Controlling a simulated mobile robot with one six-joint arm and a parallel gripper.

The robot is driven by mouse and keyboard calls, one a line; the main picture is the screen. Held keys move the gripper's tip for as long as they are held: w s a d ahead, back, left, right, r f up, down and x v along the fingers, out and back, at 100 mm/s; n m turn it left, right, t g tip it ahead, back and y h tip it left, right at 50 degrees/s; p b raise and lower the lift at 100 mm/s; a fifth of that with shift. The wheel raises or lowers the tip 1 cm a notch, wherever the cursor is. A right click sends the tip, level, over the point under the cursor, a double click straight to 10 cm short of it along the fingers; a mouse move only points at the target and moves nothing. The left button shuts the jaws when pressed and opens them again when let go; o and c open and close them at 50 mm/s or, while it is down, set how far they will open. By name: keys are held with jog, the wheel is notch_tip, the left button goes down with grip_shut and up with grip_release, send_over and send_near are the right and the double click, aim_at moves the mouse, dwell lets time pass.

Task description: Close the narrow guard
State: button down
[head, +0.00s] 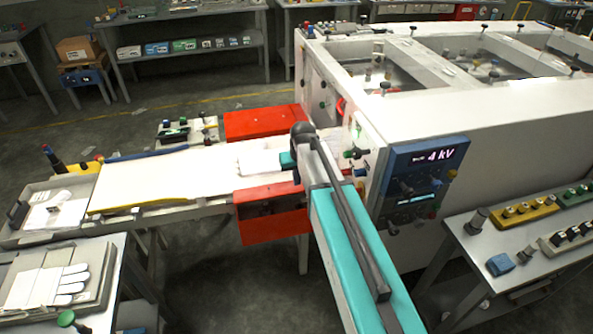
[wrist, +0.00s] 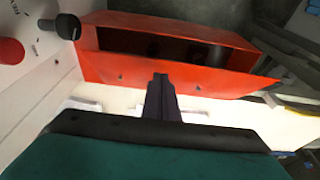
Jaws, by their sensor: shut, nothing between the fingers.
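Two red guards flank the white film bed (head: 165,178) where it meets the white machine. The far guard (head: 262,122) shows a flat red top. The near guard (head: 272,215) shows a red face hanging at the bed's front edge. I cannot tell which is the narrow one. In the wrist view a red guard (wrist: 165,66) stands beyond my fingers, with a sloping front panel and a dark opening above it. My gripper (wrist: 160,78) is shut and empty, its dark fingertips overlapping the panel's lower edge in the picture; contact cannot be told. In the head view my arm hides part of the bed.
The machine's side wall and blue 4 kV panel (head: 420,175) stand close at the right. A black knob (wrist: 67,27) and a red button (wrist: 10,51) stick out of a white wall in the wrist view. A glove tray (head: 55,287) lies front left.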

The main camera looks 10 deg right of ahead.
jog(key=shift+s+f, duration=0.35)
jog(key=shift+f, duration=0.3)
jog(key=shift+d, duration=0.2)
